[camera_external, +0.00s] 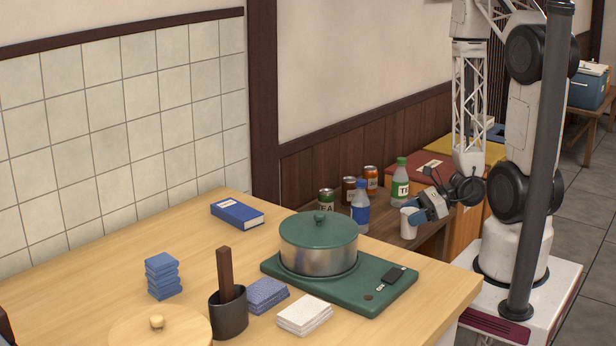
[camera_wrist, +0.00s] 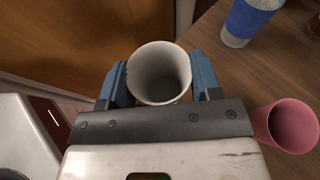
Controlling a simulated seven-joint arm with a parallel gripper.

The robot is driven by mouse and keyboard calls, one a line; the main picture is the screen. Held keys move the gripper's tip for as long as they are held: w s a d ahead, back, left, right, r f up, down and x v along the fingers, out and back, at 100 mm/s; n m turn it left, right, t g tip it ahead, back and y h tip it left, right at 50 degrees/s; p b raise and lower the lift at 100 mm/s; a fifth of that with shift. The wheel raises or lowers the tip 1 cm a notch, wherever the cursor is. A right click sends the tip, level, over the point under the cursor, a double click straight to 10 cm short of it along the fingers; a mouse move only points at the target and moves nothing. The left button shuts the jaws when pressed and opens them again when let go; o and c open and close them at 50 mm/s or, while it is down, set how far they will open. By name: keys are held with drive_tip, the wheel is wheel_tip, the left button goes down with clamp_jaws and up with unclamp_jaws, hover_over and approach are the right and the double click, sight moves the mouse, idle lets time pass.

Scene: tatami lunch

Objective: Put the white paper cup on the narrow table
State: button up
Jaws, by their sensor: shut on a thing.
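The white paper cup (camera_external: 409,222) is between the blue fingers of my gripper (camera_external: 418,214), which is shut on it. In the wrist view the cup (camera_wrist: 160,74) is seen from above, mouth open and empty, with a finger of my gripper (camera_wrist: 162,86) on each side. A narrow brown wooden table (camera_external: 434,230) stands beyond the counter, and the cup is near its front side. In the wrist view the table top (camera_wrist: 272,72) lies to the right of the cup. Whether the cup touches the table cannot be told.
A blue-labelled bottle (camera_external: 360,208), a green-capped bottle (camera_external: 400,184) and several cans stand on the narrow table. A pink cup (camera_wrist: 287,125) is right of my gripper in the wrist view. The counter (camera_external: 210,275) with a green pot (camera_external: 318,243) is in front.

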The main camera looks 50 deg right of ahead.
drive_tip(key=w, duration=0.6)
drive_tip(key=shift+w+d+f, duration=0.15)
drive_tip(key=shift+w+f, duration=0.05)
drive_tip(key=shift+f, duration=0.1)
drive_tip(key=shift+f, duration=0.1)
drive_tip(key=shift+f, duration=1.65)
drive_tip(key=shift+f, duration=0.15)
drive_tip(key=o, duration=0.9)
drive_tip(key=shift+d+r, duration=0.1)
drive_tip(key=shift+r, duration=0.1)
